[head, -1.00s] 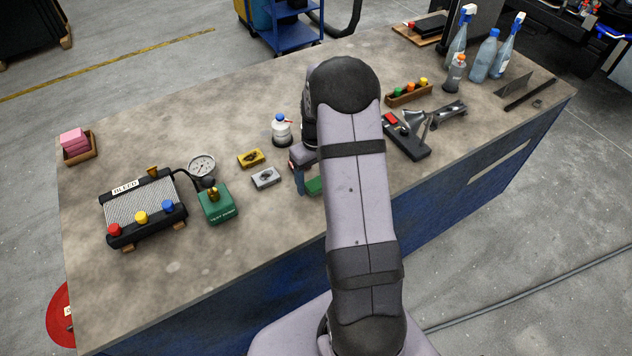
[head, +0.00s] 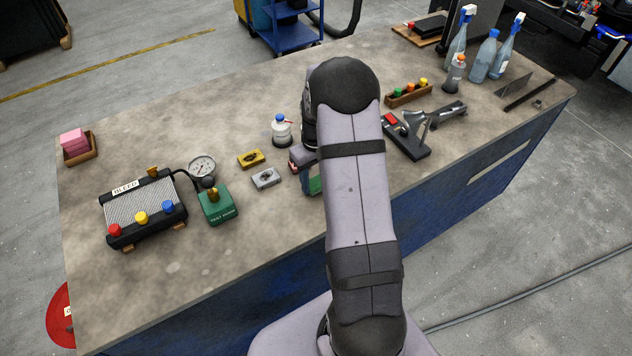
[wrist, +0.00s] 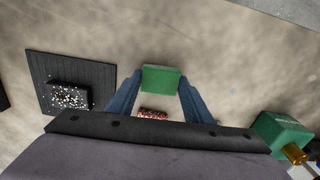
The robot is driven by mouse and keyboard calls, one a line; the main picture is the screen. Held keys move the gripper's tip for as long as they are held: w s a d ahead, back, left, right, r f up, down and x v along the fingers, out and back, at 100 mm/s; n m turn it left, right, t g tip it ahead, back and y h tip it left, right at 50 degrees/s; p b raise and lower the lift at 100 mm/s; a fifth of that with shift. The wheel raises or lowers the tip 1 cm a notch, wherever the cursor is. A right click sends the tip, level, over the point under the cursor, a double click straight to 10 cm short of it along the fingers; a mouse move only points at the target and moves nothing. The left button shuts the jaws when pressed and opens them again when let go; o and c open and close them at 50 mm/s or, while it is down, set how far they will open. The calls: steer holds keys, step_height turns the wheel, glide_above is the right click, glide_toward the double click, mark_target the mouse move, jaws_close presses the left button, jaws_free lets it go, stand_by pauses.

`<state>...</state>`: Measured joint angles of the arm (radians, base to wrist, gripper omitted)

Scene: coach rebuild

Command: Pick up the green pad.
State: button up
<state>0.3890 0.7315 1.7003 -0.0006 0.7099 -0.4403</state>
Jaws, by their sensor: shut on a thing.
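The green pad (wrist: 160,79) is a flat-faced green block between the tips of my gripper (wrist: 160,88) in the wrist view. The two blue fingers are shut on its left and right sides. In the head view a small part of the green pad (head: 317,186) shows beside a blue finger; my arm hides the rest. I cannot tell whether the pad touches the bench or is a little above it.
A red speckled piece (wrist: 153,114) shows between the fingers in the wrist view. A dark mat with a speckled block (wrist: 68,97) lies left. A yellow block (head: 250,158), a grey block (head: 265,178), a white bottle (head: 282,131) and a green pump box (head: 217,205) stand nearby.

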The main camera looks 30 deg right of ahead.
mark_target(316, 182)
step_height(316, 182, up, 10)
steer(key=b, duration=0.3)
steer(key=shift+f, duration=0.25)
steer(key=shift+o, duration=0.5)
